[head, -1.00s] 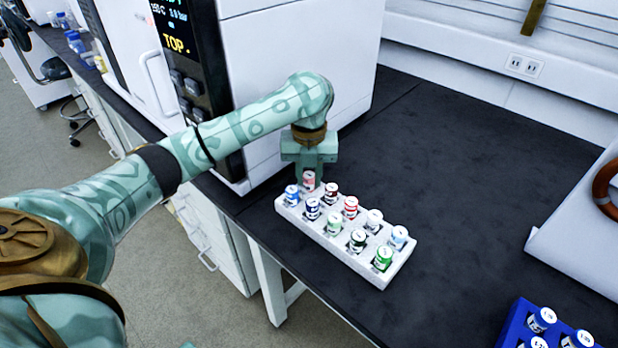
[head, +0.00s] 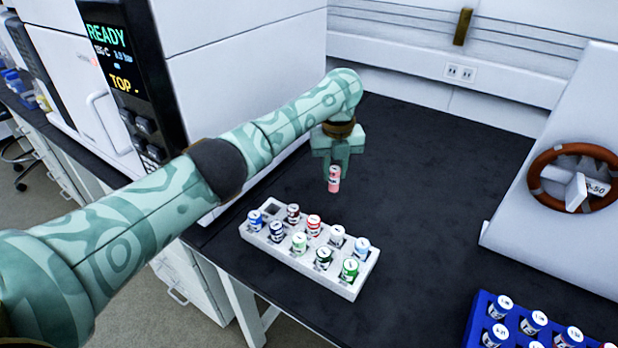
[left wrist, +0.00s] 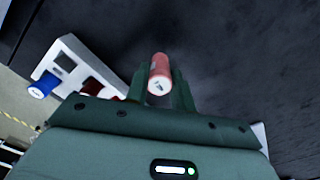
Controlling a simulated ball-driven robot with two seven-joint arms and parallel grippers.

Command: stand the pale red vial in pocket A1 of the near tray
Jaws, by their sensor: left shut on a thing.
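The pale red vial (head: 334,181) hangs upright in my left gripper (head: 336,168), which is shut on it above the dark bench, behind and to the right of the white tray (head: 318,276). In the left wrist view the vial (left wrist: 159,75) sits between the two fingers (left wrist: 160,88). The white tray holds two rows of capped vials and has one empty pocket (head: 271,211) at its far left corner. A blue tray (head: 476,322) with several white-capped vials is at the bottom right, cut off by the picture edge. Pocket labels are not readable. My right gripper is out of view.
A white instrument with a READY display (head: 108,38) stands at the left. A white sloped housing with a brown ring (head: 574,148) is at the right.

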